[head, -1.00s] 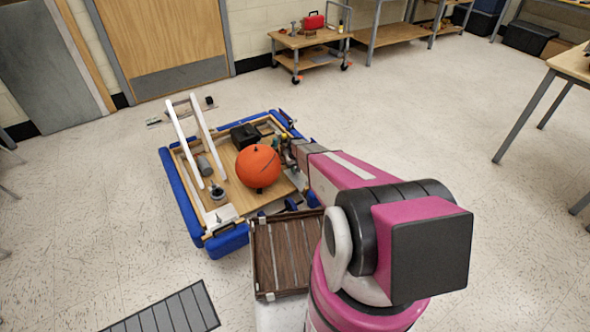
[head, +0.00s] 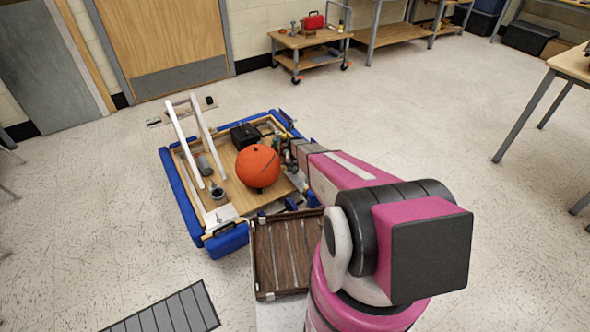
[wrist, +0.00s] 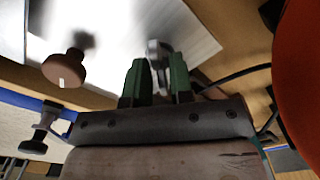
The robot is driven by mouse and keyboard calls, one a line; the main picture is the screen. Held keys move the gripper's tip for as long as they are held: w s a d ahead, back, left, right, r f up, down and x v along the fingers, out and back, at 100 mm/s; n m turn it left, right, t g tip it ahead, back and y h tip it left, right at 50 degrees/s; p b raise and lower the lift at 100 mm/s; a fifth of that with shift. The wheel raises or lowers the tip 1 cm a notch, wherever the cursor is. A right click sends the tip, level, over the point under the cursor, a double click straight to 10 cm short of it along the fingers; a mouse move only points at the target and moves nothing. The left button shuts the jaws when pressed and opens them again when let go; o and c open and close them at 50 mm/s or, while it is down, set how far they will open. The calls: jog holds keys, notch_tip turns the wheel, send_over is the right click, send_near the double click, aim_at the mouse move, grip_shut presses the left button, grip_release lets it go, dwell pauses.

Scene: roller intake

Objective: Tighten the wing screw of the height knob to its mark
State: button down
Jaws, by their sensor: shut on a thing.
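In the wrist view my gripper (wrist: 157,80) has two green fingers shut on a grey metal piece, which appears to be the wing screw (wrist: 155,50). Its far end sits in front of a pale plate (wrist: 185,30). The fingers hide its lower part, and I cannot make out a mark for it. A brown round knob (wrist: 65,69) with a small white stripe stands to the left, apart from the fingers. In the head view the gripper end is small and partly hidden near the orange ball (head: 258,166), so the screw cannot be made out there.
The ball fills the right edge of the wrist view (wrist: 300,75). A black knob (wrist: 38,138) is at lower left, and a dark cable runs right of the fingers. The wooden unit has blue padding (head: 180,203). A brown slatted tray (head: 280,255) is close in front. Open floor lies right.

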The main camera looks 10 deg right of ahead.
jog(key=shift+m, duration=1.1)
jog(key=c, duration=1.2)
grip_release()
jog(key=shift+o, duration=0.2)
jog(key=shift+r, duration=0.1)
jog(key=shift+r, duration=3.45)
